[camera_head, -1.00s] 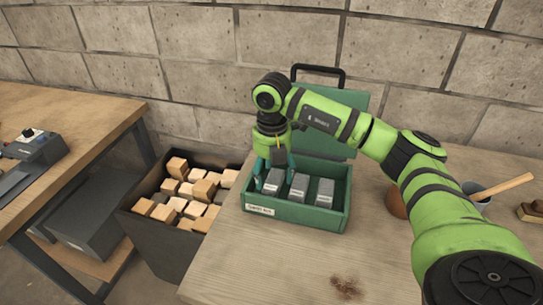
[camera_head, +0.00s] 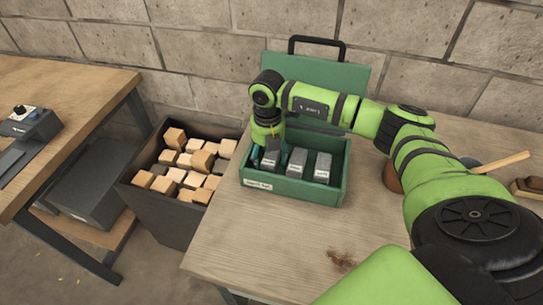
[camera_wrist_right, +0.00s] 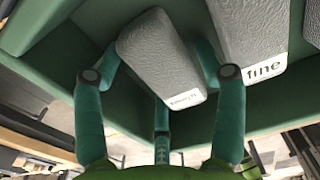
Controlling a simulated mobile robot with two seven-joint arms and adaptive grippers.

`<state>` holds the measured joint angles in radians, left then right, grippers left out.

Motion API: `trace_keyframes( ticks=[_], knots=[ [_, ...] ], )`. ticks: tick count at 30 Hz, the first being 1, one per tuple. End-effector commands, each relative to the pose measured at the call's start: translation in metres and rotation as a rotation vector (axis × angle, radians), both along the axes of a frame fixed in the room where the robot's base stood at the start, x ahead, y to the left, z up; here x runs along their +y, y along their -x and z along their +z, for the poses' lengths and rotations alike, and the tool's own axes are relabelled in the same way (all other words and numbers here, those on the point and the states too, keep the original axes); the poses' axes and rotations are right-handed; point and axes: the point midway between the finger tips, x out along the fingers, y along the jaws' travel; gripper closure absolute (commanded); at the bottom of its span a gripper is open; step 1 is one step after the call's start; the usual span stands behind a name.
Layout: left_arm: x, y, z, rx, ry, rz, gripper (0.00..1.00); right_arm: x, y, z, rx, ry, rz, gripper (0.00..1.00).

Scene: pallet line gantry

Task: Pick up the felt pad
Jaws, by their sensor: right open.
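Three grey pads stand in a row in a green open box (camera_head: 292,192) on the wooden bench. They are the left pad (camera_head: 270,163), the middle pad (camera_head: 296,164) and the right pad (camera_head: 322,168). I cannot tell from the labels which one is felt. My right gripper (camera_head: 263,158) is open and low in the box at the left pad. In the right wrist view, its teal fingers (camera_wrist_right: 158,72) straddle a grey pad (camera_wrist_right: 160,55) with a small unreadable label. A neighbouring pad (camera_wrist_right: 248,40) reads "fine". My left gripper is not in view.
The box's raised green lid (camera_head: 345,82) with a black handle stands behind. A dark bin (camera_head: 165,222) of wooden blocks is left of the bench. A brown pot (camera_head: 391,177) and a brush (camera_head: 528,188) lie right. The bench front (camera_head: 270,240) is mostly clear.

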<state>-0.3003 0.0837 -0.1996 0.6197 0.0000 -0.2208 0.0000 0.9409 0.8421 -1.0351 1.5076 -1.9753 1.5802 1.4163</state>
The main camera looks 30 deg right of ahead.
Motion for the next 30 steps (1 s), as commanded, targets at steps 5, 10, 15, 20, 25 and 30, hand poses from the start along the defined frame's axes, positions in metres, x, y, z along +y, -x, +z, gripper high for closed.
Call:
trace_keyframes(
  ticks=[5, 10, 15, 20, 25, 30],
  knots=[
    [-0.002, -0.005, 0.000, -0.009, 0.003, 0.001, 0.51, 0.000, 0.000, 0.000, 0.000, 0.000, 0.001, 0.63],
    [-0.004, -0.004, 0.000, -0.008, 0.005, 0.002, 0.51, 0.000, 0.000, 0.000, 0.000, 0.000, 0.000, 0.65],
    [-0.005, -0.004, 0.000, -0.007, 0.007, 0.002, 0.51, 0.000, 0.000, 0.000, 0.000, 0.000, 0.000, 0.65],
    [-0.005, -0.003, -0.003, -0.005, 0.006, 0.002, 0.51, 0.000, -0.001, 0.004, -0.002, -0.001, 0.000, 0.65],
    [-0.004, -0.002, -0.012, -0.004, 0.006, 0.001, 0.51, 0.000, -0.001, 0.022, -0.006, 0.000, 0.001, 0.65],
    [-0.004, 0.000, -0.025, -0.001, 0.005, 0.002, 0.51, -0.010, 0.014, 0.047, -0.003, 0.003, -0.001, 0.65]
  ],
)
